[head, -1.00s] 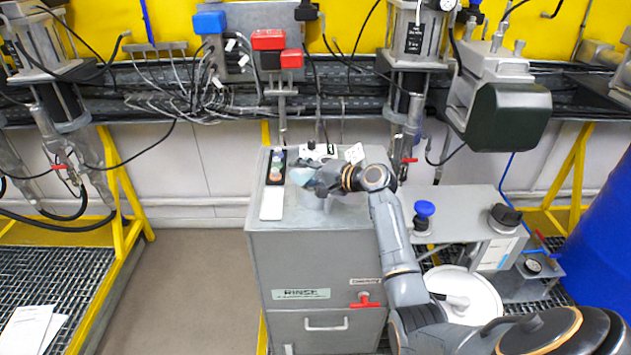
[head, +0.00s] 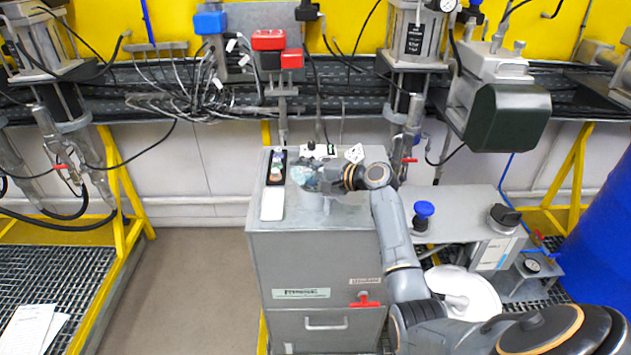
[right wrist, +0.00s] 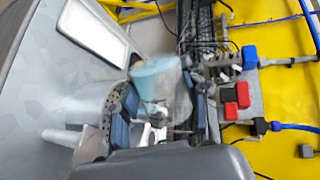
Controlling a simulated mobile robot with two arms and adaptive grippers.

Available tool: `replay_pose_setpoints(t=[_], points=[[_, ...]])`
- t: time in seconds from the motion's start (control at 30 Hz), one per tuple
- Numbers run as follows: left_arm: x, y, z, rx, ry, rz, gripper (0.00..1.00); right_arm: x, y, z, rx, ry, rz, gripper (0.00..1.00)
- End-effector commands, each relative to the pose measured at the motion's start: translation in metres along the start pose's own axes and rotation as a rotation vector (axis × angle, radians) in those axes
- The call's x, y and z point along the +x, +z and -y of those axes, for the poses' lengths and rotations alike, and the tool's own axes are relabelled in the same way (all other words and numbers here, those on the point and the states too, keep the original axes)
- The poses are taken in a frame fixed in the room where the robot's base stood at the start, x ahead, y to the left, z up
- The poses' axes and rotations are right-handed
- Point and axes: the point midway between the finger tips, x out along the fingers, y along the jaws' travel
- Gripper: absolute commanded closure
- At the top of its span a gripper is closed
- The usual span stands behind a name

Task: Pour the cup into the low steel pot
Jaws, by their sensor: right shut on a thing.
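My right gripper (head: 328,178) is above the grey cabinet top and shut on a clear cup. The cup (head: 305,174) is see-through with pale blue in it, and it also shows in the right wrist view (right wrist: 160,85). The low steel pot (head: 312,202) stands on the cabinet top just below the cup, partly hidden by it. My left gripper is out of view.
A white tray (head: 272,203) lies left of the pot on the cabinet (head: 315,255). A dark holder (head: 275,168) with small round items stands behind the tray. Small black-and-white items (head: 320,150) sit at the back edge.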

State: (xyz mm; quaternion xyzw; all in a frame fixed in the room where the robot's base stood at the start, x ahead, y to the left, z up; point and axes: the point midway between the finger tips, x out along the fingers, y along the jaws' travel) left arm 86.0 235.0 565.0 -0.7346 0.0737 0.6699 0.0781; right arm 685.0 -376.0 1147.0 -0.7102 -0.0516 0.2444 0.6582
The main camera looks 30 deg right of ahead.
Motion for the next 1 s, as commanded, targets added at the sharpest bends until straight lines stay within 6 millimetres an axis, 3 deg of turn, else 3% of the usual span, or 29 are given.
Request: replay_pose_setpoints(t=[0.53, 0.63, 0.7, 0.97, 1.0], points=[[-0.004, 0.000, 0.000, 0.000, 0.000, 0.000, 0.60, -0.001, -0.001, 0.002, 0.056, -0.007, 0.016, 0.88], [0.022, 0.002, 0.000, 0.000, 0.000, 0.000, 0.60, 0.005, 0.005, -0.016, -0.120, 0.018, -0.030, 0.88], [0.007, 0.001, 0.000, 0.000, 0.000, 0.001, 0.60, 0.000, 0.009, 0.002, -0.191, 0.028, -0.053, 0.88], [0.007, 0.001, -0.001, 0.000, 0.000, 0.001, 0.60, 0.000, 0.016, 0.005, -0.263, 0.035, -0.073, 0.88], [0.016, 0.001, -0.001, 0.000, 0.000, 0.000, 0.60, 0.001, 0.015, -0.002, -0.311, 0.043, -0.086, 0.88]])
